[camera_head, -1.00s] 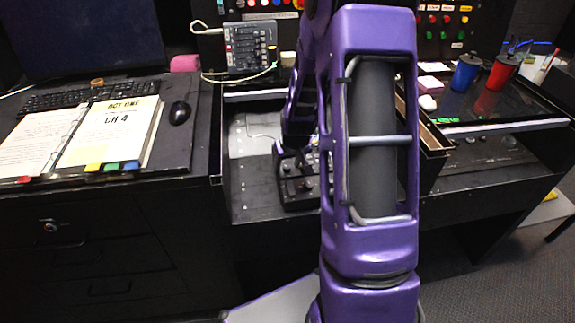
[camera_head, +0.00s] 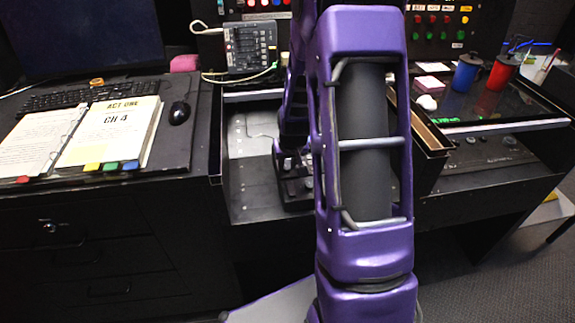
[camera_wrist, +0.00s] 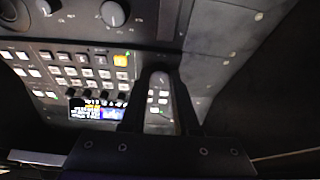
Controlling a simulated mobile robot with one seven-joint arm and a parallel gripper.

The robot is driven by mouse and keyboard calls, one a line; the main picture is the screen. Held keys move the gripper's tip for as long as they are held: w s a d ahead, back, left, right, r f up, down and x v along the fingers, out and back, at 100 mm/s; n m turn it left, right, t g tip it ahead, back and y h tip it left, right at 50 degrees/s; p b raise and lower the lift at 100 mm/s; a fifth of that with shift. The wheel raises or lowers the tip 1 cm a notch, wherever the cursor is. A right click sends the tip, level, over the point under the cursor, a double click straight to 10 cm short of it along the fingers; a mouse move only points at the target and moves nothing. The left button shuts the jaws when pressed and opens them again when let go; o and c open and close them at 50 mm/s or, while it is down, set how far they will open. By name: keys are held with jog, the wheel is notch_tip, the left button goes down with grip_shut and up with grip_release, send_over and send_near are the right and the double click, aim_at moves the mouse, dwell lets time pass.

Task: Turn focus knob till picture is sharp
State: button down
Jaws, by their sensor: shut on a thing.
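In the wrist view, my gripper (camera_wrist: 160,82) is shut on a grey round-ended knob (camera_wrist: 160,96), of which only part shows between the dark fingers. It stands at the right side of a button panel (camera_wrist: 45,103). I cannot read a label on it. A small lit screen (camera_wrist: 98,110) on that panel shows a bluish picture with an orange patch and some text, too small to judge for sharpness.
In the head view, a desk on the left holds a binder (camera_head: 108,133), keyboard and mouse (camera_head: 179,112). Blue and red cups (camera_head: 465,73) stand at the right.

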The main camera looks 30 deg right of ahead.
jog(key=m, duration=0.2)
jog(key=shift+a+m, duration=0.15)
jog(key=shift+m, duration=0.15)
jog(key=shift+m+h+p, duration=0.4)
jog(key=shift+m, duration=0.3)
jog(key=c, duration=0.7)
grip_release()
jog(key=shift+o, duration=0.2)
jog(key=p+v, duration=0.4)
jog(key=v, duration=1.3)
jog(key=shift+w+r+p, duration=0.2)
jog(key=shift+r+p, duration=0.15)
jog(key=shift+p, duration=0.05)
jog(key=shift+w, duration=0.1)
